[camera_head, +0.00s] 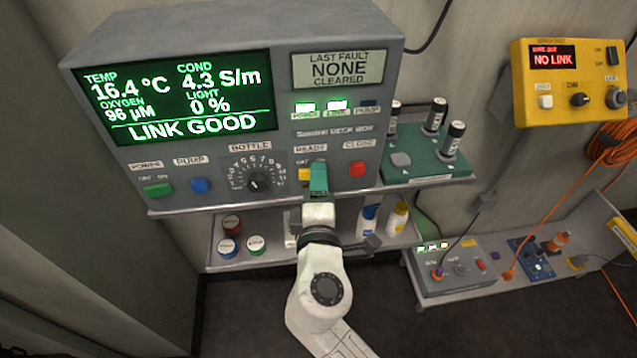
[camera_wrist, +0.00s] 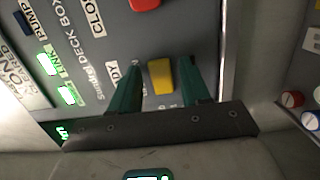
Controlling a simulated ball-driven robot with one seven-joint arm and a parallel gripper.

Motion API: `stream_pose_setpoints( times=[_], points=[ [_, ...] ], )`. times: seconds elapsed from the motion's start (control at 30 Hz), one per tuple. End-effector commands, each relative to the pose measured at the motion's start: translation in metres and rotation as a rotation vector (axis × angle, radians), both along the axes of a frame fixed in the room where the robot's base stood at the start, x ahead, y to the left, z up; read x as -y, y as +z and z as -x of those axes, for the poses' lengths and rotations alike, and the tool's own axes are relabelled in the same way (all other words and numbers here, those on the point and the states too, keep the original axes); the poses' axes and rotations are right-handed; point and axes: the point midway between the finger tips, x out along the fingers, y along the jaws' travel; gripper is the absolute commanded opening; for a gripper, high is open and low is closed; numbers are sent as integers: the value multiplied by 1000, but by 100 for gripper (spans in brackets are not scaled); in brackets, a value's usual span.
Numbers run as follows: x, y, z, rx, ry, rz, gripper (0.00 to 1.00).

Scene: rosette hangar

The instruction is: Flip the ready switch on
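The ready switch (camera_head: 304,174) is a yellow rocker under the READY label on the grey deck box. In the wrist view the yellow switch (camera_wrist: 161,77) sits between the two green fingers of my gripper (camera_wrist: 162,78), with a narrow gap showing on each side. My gripper (camera_head: 318,178) is open and close to the panel. In the head view it covers the right part of the switch and its markings. I cannot tell whether the fingertips touch the panel or which way the switch is tipped.
A red CLOSE button (camera_head: 357,169) is just right of my gripper. The bottle dial (camera_head: 257,183), blue pump button (camera_head: 200,185) and green power switch (camera_head: 158,189) are to the left. A green vial rack (camera_head: 425,172) stands at right. A shelf (camera_head: 285,258) with bottles and jars is below.

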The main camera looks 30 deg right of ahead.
Motion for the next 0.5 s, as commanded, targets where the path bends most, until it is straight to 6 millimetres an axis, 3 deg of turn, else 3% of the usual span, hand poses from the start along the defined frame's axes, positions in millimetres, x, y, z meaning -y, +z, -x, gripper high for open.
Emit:
stream_pose_setpoints(
  times=[0.5],
  points=[
    [0, 0, 0, -1, 0, 0, 0]
  ],
)
